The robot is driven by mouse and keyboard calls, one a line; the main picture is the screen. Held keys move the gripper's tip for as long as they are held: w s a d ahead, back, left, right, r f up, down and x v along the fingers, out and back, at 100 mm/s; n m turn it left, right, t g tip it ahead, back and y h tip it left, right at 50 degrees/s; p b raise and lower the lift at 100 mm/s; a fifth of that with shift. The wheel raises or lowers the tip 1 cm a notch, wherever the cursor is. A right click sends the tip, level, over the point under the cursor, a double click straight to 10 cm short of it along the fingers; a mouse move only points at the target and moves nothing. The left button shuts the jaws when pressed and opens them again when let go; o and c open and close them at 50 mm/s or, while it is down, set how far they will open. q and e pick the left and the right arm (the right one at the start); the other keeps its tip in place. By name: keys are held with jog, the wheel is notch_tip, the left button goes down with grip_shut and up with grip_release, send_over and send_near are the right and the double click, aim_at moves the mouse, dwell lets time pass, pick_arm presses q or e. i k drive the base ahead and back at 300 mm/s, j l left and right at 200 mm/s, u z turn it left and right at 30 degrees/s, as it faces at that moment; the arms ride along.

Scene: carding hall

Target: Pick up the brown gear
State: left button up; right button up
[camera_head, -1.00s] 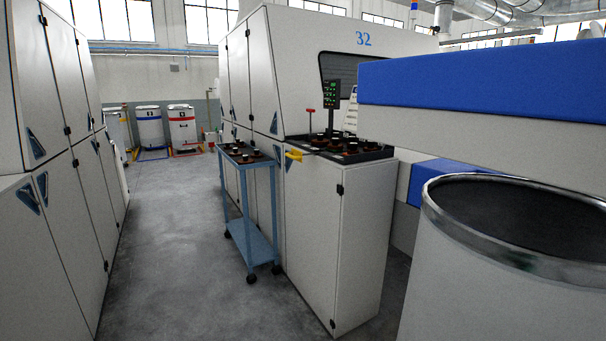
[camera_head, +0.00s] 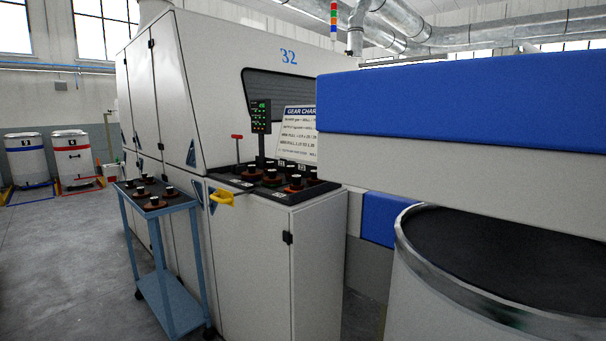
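Several small brown gears with dark hubs and pale tops stand on the top of a blue cart (camera_head: 170,300); one brown gear (camera_head: 153,205) is near its front edge. More brownish gears stand in a dark tray on the white cabinet (camera_head: 245,262); one orange-brown gear (camera_head: 293,189) is near its front. Their exact shades are too small to tell apart. Neither of my grippers shows in the view.
A yellow handle (camera_head: 222,197) juts from the cabinet. A gear chart (camera_head: 299,130) and a display (camera_head: 261,117) stand behind the tray. A large can (camera_head: 440,290) and a blue-and-white machine beam (camera_head: 460,95) block the right. Grey floor (camera_head: 60,270) is clear at left.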

aim_at(290, 169)
jog(key=j+z, duration=0.15)
jog(key=z, duration=0.25)
jog(key=i+j+z, duration=0.1)
jog(key=z, duration=0.3)
jog(key=j+z, duration=0.25)
jog(key=z, duration=0.2)
jog(key=j+z, duration=0.15)
jog(key=z, duration=0.25)
jog(key=j+z, duration=0.2)
jog(key=z, duration=0.2)
